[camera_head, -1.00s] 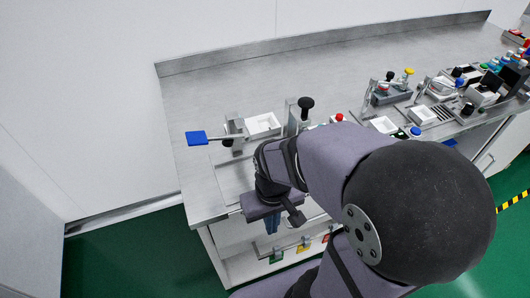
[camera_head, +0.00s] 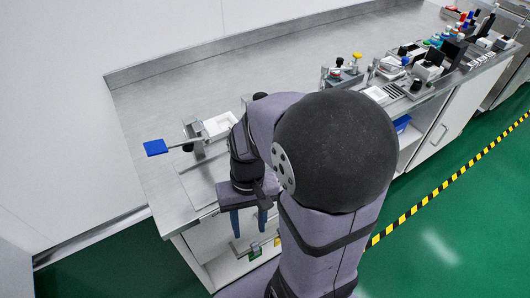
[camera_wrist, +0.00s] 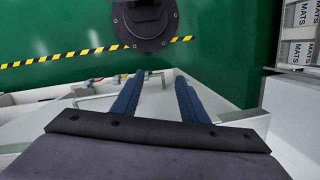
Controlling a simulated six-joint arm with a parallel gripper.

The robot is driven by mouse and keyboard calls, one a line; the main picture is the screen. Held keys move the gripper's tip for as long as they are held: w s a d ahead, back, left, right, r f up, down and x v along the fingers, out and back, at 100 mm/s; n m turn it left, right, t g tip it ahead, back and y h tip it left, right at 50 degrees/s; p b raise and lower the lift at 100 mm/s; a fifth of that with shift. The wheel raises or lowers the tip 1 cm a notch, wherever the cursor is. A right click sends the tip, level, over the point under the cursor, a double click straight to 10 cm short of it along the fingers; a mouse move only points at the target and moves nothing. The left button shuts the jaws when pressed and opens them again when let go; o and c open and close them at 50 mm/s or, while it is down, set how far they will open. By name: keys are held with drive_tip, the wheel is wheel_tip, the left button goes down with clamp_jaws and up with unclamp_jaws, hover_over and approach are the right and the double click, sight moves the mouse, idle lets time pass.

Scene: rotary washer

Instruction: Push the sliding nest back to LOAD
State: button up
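My gripper (camera_head: 249,222) hangs low at the front edge of the bench in the head view, below the blue-handled fixture. Its two blue fingers are apart with nothing between them. They also show apart in the wrist view (camera_wrist: 157,98). A white tray-like part (camera_head: 219,126), possibly the sliding nest, sits on the bench beside a metal bracket. I cannot tell which part is the nest or see a LOAD mark. A lever with a blue paddle (camera_head: 156,147) sticks out to the left. My arm hides the fixture's right side.
The steel bench (camera_head: 180,90) is clear at its back left. Several small devices, bottles and coloured caps stand at the far right. A yellow-black floor stripe (camera_head: 455,180) runs along the green floor.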

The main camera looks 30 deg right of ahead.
drive_tip(key=w+d+r+m+t+y+p, duration=0.1)
drive_tip(key=w+d+r+m+t+y, duration=0.25)
drive_tip(key=m+y, duration=0.35)
drive_tip(key=w+d+r+m+t+y+p, duration=0.25)
drive_tip(key=d+m+y, duration=0.2)
drive_tip(key=m, duration=0.55)
drive_tip(key=d+f+m+t, duration=0.1)
drive_tip(key=d+m+t, duration=0.65)
drive_tip(key=d, duration=0.45)
drive_tip(key=shift+n+t, duration=0.25)
drive_tip(key=shift+t, duration=0.2)
drive_tip(key=shift+p+x, duration=0.95)
drive_tip(key=shift+x, duration=1.85)
drive_tip(key=shift+w+a+f, duration=0.1)
drive_tip(key=shift+w+a, duration=0.4)
drive_tip(key=shift+w, duration=0.3)
